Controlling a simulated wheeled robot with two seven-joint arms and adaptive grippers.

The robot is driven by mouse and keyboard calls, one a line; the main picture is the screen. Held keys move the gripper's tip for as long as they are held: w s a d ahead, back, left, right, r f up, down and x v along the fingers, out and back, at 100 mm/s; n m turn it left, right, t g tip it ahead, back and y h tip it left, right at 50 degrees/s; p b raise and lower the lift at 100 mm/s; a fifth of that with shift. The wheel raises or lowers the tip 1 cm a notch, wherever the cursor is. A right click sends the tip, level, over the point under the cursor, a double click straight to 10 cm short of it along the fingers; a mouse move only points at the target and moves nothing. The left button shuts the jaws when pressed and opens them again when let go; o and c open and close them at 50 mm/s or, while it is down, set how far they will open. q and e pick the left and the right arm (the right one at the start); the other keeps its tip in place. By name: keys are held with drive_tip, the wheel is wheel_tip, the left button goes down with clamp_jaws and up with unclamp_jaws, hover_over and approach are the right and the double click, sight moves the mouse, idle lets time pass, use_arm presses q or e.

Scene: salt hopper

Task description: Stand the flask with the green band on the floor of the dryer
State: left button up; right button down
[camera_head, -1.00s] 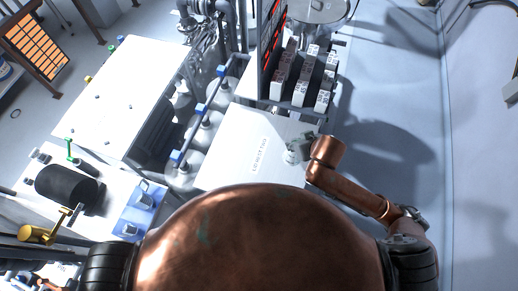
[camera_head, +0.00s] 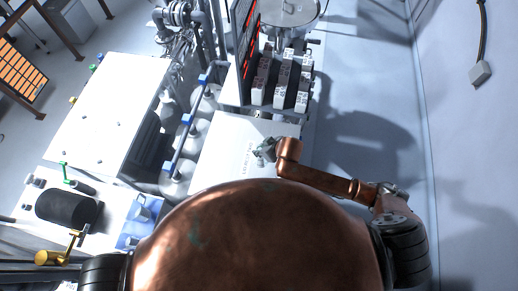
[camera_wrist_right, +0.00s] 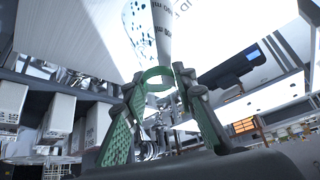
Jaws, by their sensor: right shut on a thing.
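My right gripper (camera_head: 264,149) is over the white lettered top (camera_head: 222,150) in the head view. In the right wrist view my right gripper (camera_wrist_right: 160,90) has its green-padded fingers shut on the flask with the green band (camera_wrist_right: 147,30). The green band (camera_wrist_right: 153,75) sits at the fingertips, and the pale, blue-speckled flask body extends away from them, partly cut off by the top of the picture. The flask is too small to make out in the head view. I cannot tell for sure which unit is the dryer. My left gripper is not in view.
Several white boxes (camera_head: 282,80) stand in a rack behind the lettered top. Floor at right is clear.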

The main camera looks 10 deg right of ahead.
drive_tip(key=w+f, duration=0.2)
drive_tip(key=f, duration=0.1)
drive_tip(key=shift+w+a, duration=0.15)
drive_tip(key=shift+w, duration=0.15)
drive_tip(key=shift+f, duration=1.65)
drive_tip(key=c, duration=1.6)
unclamp_jaws()
